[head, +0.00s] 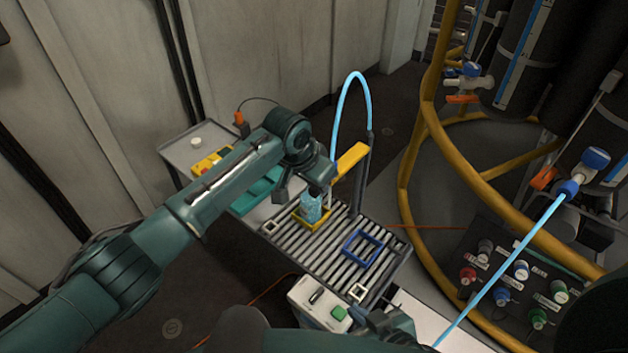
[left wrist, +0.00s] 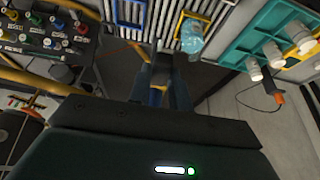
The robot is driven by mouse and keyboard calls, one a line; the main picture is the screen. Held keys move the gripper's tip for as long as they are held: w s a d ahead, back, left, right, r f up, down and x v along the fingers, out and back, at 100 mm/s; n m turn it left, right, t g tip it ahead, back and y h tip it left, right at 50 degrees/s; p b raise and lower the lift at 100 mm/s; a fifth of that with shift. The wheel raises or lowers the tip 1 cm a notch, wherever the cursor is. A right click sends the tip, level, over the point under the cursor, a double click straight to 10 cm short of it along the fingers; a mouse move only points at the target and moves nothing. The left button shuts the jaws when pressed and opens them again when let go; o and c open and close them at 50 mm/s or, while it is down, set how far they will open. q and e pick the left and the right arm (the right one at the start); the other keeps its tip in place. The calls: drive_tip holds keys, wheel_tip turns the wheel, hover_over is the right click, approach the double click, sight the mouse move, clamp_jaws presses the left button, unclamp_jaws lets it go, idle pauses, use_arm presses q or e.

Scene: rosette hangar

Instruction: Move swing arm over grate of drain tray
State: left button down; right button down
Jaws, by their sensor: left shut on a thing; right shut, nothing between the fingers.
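The yellow swing arm (head: 350,158) juts from a dark upright post (head: 362,182) at the back edge of the drain tray. My left gripper (head: 328,180) is shut on its near end; its fingers are partly hidden in the head view. In the left wrist view the fingers (left wrist: 160,85) close around the bar. The drain tray's slatted grate (head: 335,247) lies below. A clear bottle of blue liquid (head: 311,207) stands in a yellow square frame (head: 316,226) on the grate. A blue frame (head: 362,250) beside it is empty. My right gripper (head: 391,325) is shut and empty near the tray's front edge.
A light-blue hose (head: 342,100) loops above the post. A grey box with a green button (head: 319,305) stands at the tray's front. A teal rack (head: 254,195) is left of the tray. A yellow pipe frame (head: 413,150) and a panel of coloured connectors (head: 515,275) stand right.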

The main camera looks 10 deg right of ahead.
use_arm(q)
drive_tip(key=c, duration=1.3)
unclamp_jaws()
drive_tip(key=v, duration=1.3)
drive_tip(key=shift+r, duration=0.1)
